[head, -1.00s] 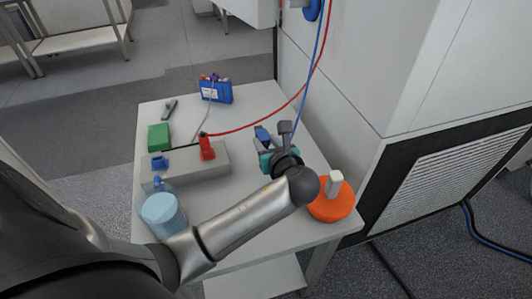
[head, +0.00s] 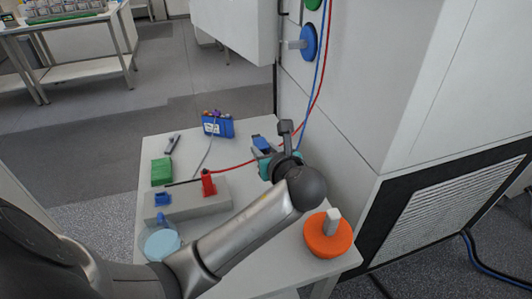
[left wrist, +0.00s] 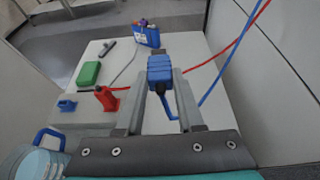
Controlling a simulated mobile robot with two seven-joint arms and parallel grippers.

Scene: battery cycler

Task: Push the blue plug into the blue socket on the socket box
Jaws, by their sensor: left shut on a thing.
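The blue plug (left wrist: 160,72) is between the fingers of my left gripper (left wrist: 163,100), which is shut on it. A blue cable runs from the plug toward the right wall. In the head view my left gripper (head: 275,150) holds the blue plug (head: 261,142) above the right part of the table, to the right of the socket box. The grey socket box (head: 218,199) bears a blue socket (head: 162,199) at its left end and a red plug (head: 208,183) at its right end. The left wrist view also shows the blue socket (left wrist: 67,105). My right gripper is not in view.
A green block (head: 161,172), a dark tool (head: 172,144) and a blue pack (head: 217,126) lie toward the back of the table. A light blue jug (head: 160,244) and an orange disc with a white handle (head: 328,236) stand near the front. Cables hang along the wall.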

